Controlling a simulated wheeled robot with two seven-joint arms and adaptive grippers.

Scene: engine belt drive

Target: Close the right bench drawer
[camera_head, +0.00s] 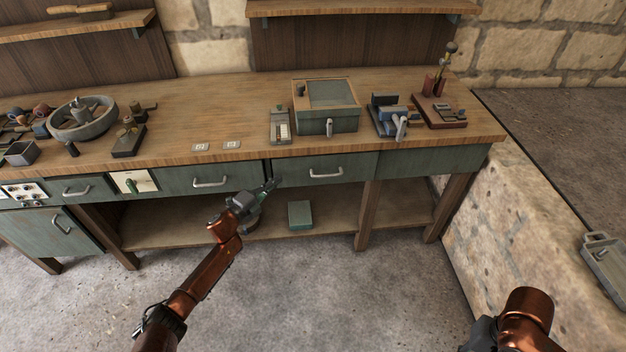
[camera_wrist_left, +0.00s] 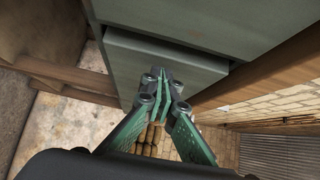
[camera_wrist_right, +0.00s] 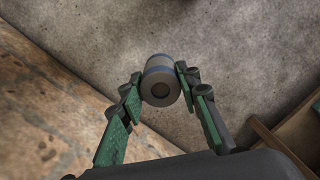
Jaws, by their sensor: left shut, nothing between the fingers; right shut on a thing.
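The right bench drawer (camera_head: 340,174) is a grey-green front with a metal handle (camera_head: 326,173), under the wooden bench top. A dark gap shows along its left side, and it appears to stand slightly out. My left gripper (camera_head: 275,183) is shut and empty at the drawer's lower left corner. In the left wrist view the closed fingertips (camera_wrist_left: 161,77) are at the drawer front (camera_wrist_left: 165,62); I cannot tell if they touch. My right gripper (camera_wrist_right: 160,82) is shut on a grey cylinder with a blue band (camera_wrist_right: 160,85), away from the bench.
Another drawer (camera_head: 210,182) with a handle is to the left. A green box (camera_head: 300,215) lies on the lower shelf. A lidded box (camera_head: 327,108), a vise-like tool (camera_head: 390,115) and other items stand on the bench top (camera_head: 240,110). A stone wall (camera_head: 520,230) is at right. The floor in front is clear.

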